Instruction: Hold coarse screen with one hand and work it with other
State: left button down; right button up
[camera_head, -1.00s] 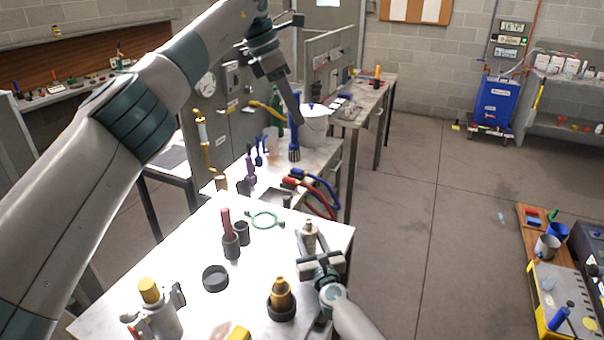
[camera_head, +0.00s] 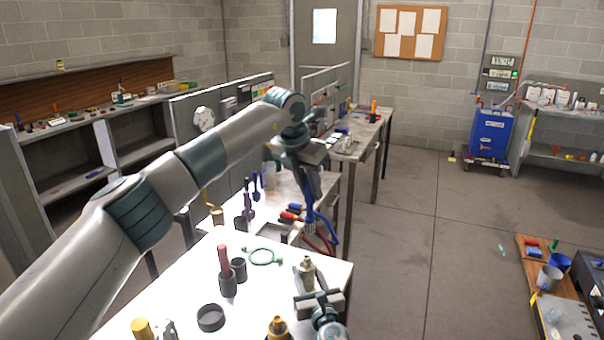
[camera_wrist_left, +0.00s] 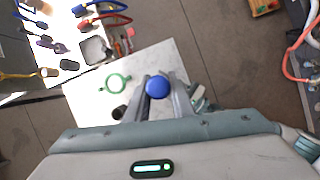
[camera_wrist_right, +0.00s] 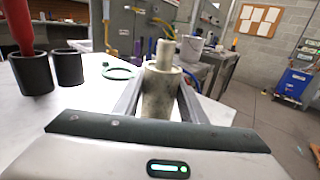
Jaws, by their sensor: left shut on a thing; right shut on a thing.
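The coarse screen, which I take to be the pale beige, stepped cylinder (camera_head: 307,272), stands upright at the bench's right edge. In the right wrist view it (camera_wrist_right: 160,88) sits between the fingers of my right gripper (camera_head: 312,292), which is shut on it. My left gripper (camera_head: 305,192) is shut on a blue brush (camera_head: 309,229), held bristles down above and beyond the screen, apart from it. The left wrist view shows the brush's round blue end (camera_wrist_left: 157,87) between the fingers. The screen is not clearly visible in that view.
The white bench (camera_head: 180,285) carries a green ring (camera_head: 264,256), a red-handled tool (camera_head: 224,260) in a dark cup, a black ring (camera_head: 210,318) and a brass fitting (camera_head: 278,327). Red and blue hoses (camera_head: 325,232) hang behind. Open floor (camera_head: 400,240) lies right of the bench.

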pick_arm(q)
jog(key=shift+s+d+f+n, duration=0.1)
jog(key=shift+d+f+n, duration=0.25)
jog(key=shift+f+n, duration=0.2)
jog(key=shift+f+y, duration=0.1)
jog(key=shift+y, duration=0.2)
